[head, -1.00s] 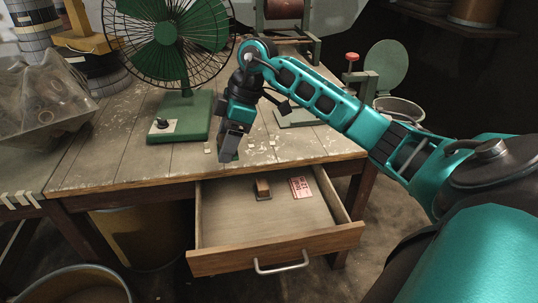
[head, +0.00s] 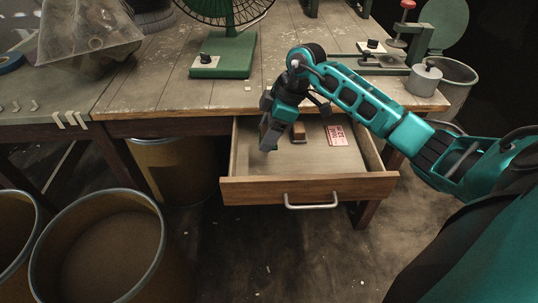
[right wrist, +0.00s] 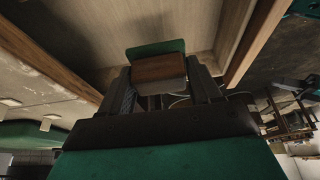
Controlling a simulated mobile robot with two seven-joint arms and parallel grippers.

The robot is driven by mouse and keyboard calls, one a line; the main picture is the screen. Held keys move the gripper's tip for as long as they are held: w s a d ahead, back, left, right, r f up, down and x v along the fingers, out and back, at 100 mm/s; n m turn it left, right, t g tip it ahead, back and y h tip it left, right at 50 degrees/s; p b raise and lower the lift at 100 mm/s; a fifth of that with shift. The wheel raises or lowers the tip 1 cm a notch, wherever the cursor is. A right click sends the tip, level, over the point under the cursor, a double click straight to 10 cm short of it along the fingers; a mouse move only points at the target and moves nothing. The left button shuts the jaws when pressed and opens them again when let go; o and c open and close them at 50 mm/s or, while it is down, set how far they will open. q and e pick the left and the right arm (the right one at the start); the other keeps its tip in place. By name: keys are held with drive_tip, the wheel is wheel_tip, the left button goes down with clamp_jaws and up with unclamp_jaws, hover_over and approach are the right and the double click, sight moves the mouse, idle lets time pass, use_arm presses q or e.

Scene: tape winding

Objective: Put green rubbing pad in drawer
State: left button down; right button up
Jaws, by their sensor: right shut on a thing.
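The green rubbing pad (right wrist: 155,48), a green sheet with a brown wooden block on it, sits between the fingers of my right gripper (right wrist: 165,85) in the right wrist view. In the head view my right gripper (head: 268,140) points down over the left part of the open drawer (head: 250,190), and the pad is hidden or too small to make out there. The bare drawer floor (right wrist: 195,18) shows beyond the pad in the right wrist view. I cannot tell whether the pad touches it. My left gripper is not in view.
A wooden block with a dark base (head: 298,131) and a red printed card (head: 336,135) lie at the back of the drawer. The worktable (head: 150,90) with a green fan (head: 222,55) stands behind. Round bins (head: 100,245) stand at left. The drawer's front middle is clear.

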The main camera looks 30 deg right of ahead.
sight(262, 163)
wheel_tip(262, 163, down, 6)
drive_tip(key=shift+f+b, duration=0.2)
drive_tip(key=shift+b, duration=0.6)
drive_tip(key=shift+f, duration=0.35)
drive_tip(key=shift+f, duration=0.1)
drive_tip(key=o, duration=1)
drive_tip(key=shift+o, duration=0.2)
drive_tip(key=p+v, duration=0.3)
drive_tip(key=v, duration=0.9)
